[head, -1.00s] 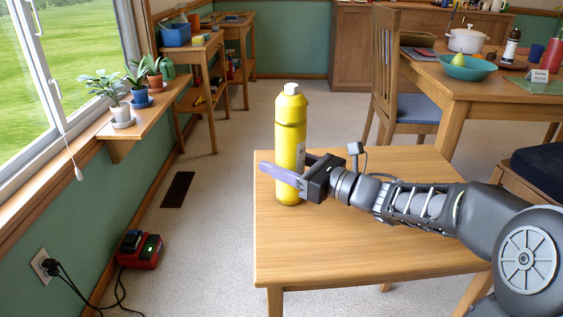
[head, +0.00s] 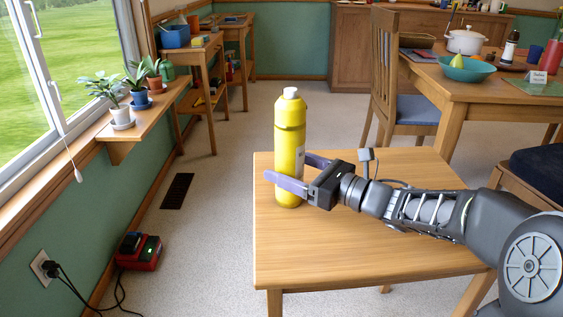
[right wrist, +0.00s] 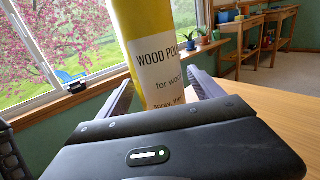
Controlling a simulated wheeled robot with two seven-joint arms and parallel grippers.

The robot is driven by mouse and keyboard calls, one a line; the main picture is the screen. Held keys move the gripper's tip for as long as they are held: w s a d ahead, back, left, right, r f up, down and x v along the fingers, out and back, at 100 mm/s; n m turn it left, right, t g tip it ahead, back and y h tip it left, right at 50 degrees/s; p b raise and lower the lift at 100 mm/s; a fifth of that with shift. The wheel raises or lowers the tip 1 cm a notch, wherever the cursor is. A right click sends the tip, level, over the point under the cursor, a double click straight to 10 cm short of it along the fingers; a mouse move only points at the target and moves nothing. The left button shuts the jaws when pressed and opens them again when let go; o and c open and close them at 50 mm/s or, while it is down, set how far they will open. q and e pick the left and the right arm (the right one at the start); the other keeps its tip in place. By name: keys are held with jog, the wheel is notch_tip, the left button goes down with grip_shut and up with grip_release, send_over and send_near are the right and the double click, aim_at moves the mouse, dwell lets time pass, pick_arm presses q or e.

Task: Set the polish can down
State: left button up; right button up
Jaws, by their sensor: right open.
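The yellow polish can (head: 290,140) with a white cap stands upright on the small wooden table (head: 350,245), near its left edge. Its label with the words "WOOD PO..." shows in the right wrist view (right wrist: 160,75). My right gripper (head: 298,174) is open, its two purple-grey fingers on either side of the can's lower part. In the right wrist view the fingers stand apart, with the can between and beyond them. Whether a finger touches the can is hard to tell. My left gripper is not in view.
The front and right of the small table are bare. A chair (head: 390,70) and a larger table (head: 465,85) with a teal bowl (head: 467,69) stand behind at right. A plant shelf (head: 150,115) lines the window wall at left. A red device (head: 138,251) sits on the floor.

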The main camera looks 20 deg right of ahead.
jog(key=p+v, duration=0.1)
jog(key=v, duration=0.8)
jog(key=shift+s+d, duration=0.2)
jog(key=shift+s, duration=0.1)
